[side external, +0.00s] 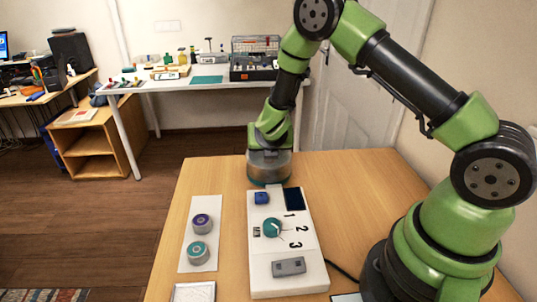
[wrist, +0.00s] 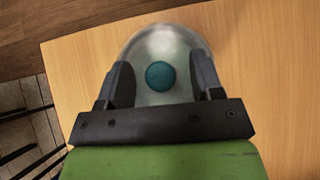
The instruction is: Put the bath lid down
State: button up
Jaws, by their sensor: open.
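A round, see-through bath lid (wrist: 158,42) with a teal knob (wrist: 159,75) shows in the wrist view over the wooden table. My gripper (wrist: 161,70) is open, its two dark fingers on either side of the knob and apart from it. In the side view my gripper (side external: 268,147) points down at the table's far edge, over a round, greyish see-through body (side external: 270,168) with a teal band near its bottom. Whether this is the lid alone or the lid on a bath, I cannot tell. My gripper hides its top.
A white panel (side external: 262,225) with a teal dial, a blue block and numbers lies just nearer on the table. To its left, a pale strip (side external: 190,258) bears a purple-topped and a teal-topped round piece. Bare wood lies right of the panel.

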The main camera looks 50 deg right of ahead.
jog(key=shift+c, duration=0.3)
jog(key=c, duration=1)
jog(key=shift+r, duration=0.1)
notch_tip(320, 180, up, 9)
jog(key=shift+f, duration=0.15)
jog(key=shift+w+a+r, duration=0.1)
jog(key=shift+w+r, duration=0.1)
jog(key=shift+r, duration=0.1)
jog(key=w+a+f+n+t+y, duration=0.25)
jog(key=w+a+f+n, duration=0.2)
jog(key=w+a, duration=0.55)
jog(key=shift+n+y, duration=0.25)
jog(key=shift+y, duration=0.1)
jog(key=f, duration=0.2)
jog(key=w+f, duration=0.1)
jog(key=f, duration=0.2)
jog(key=shift+f, duration=0.15)
jog(key=shift+w+f, duration=0.1)
jog(key=shift+f, duration=2.25)
